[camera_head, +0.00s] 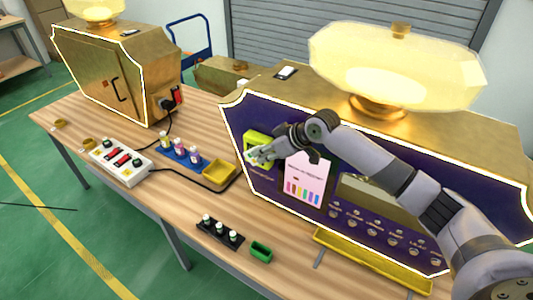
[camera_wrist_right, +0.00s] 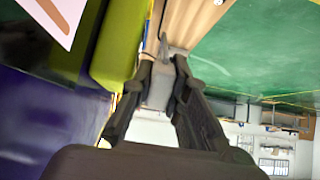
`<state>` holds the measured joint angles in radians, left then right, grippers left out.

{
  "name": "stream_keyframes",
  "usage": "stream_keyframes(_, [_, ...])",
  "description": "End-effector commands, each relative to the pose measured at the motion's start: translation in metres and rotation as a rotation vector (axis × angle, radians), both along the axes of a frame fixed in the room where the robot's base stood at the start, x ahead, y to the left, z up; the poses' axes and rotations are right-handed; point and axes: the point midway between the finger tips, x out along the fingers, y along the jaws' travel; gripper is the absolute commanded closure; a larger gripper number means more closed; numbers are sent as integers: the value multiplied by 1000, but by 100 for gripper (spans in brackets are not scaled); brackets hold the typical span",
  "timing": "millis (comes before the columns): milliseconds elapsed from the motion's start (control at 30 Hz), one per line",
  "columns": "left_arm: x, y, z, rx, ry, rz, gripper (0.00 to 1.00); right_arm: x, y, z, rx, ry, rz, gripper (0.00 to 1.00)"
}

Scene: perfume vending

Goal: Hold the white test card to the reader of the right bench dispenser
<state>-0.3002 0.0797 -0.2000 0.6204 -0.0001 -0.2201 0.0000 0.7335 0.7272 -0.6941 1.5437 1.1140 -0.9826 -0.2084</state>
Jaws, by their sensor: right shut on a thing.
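The right bench dispenser (camera_head: 420,150) is a dark purple cabinet with glowing white edges and a gold top. Its lime-green reader (camera_head: 256,136) is on the left part of the front. My right gripper (camera_head: 258,154) is right at the reader, partly covering it. In the right wrist view, the gripper (camera_wrist_right: 163,82) is shut on a small pale card (camera_wrist_right: 158,92), mostly hidden between the fingers. The lime-green reader (camera_wrist_right: 118,45) is close beside the fingers there. I cannot tell whether the card touches it. My left gripper is out of view.
A price sheet (camera_head: 307,178) is on the cabinet front, right of the gripper. A yellow tray (camera_head: 218,172), a rack of small bottles (camera_head: 184,154), a white switch box (camera_head: 122,162), a black rack (camera_head: 220,233) and a green box (camera_head: 261,252) stand on the bench (camera_head: 180,200).

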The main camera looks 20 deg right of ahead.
Motion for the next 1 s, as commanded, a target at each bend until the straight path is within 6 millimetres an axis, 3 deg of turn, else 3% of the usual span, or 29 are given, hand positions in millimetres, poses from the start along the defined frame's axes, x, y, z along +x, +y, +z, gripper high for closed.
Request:
stream_keyframes(567, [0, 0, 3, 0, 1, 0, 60, -2, 2, 1, 0, 0, 1, 100])
stream_keyframes(1000, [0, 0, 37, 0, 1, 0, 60, -28, 36, 3, 0, 2, 3, 100])
